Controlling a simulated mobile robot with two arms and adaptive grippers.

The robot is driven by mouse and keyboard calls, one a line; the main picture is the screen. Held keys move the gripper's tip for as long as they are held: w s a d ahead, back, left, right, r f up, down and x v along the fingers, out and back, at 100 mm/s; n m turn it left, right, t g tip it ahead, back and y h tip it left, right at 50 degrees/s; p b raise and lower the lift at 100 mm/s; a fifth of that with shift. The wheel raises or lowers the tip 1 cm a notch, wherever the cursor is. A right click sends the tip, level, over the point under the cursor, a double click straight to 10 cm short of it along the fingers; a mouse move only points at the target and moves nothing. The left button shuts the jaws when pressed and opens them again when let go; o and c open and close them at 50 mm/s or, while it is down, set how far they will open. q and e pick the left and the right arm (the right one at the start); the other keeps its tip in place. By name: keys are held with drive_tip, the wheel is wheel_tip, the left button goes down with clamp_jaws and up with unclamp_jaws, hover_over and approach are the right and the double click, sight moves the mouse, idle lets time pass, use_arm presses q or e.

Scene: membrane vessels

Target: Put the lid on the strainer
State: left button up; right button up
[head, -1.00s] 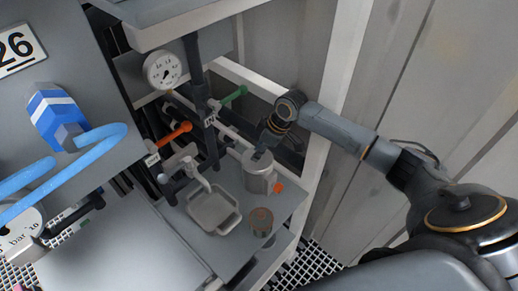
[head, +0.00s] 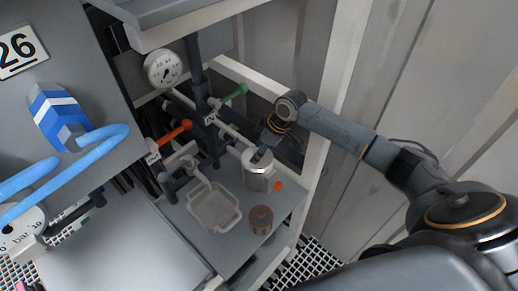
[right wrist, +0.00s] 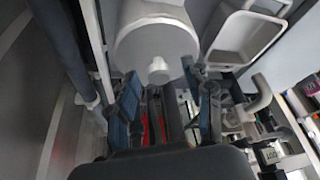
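A silver cylinder (head: 257,178) stands upright on the grey shelf, below my right gripper (head: 262,152). In the right wrist view its round pale top (right wrist: 150,38) lies just ahead of the gripper, with a small knob (right wrist: 158,72) on it. The two fingers of my right gripper (right wrist: 160,88) are spread to either side of the knob. I see nothing gripped, and I cannot tell whether they touch the top. A brown round vessel (head: 261,220) stands apart, in front of the cylinder. I cannot tell for certain which part is the lid and which the strainer. My left gripper is out of view.
A shallow pale tray (head: 236,222) lies left of the brown vessel; it also shows in the right wrist view (right wrist: 238,57). Green (head: 235,94) and orange (head: 174,132) valve handles and a pressure gauge (head: 163,69) are behind. A white frame post (head: 321,140) rises at right.

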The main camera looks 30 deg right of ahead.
wheel_tip(320, 180, up, 10)
idle(0.7)
idle(0.4)
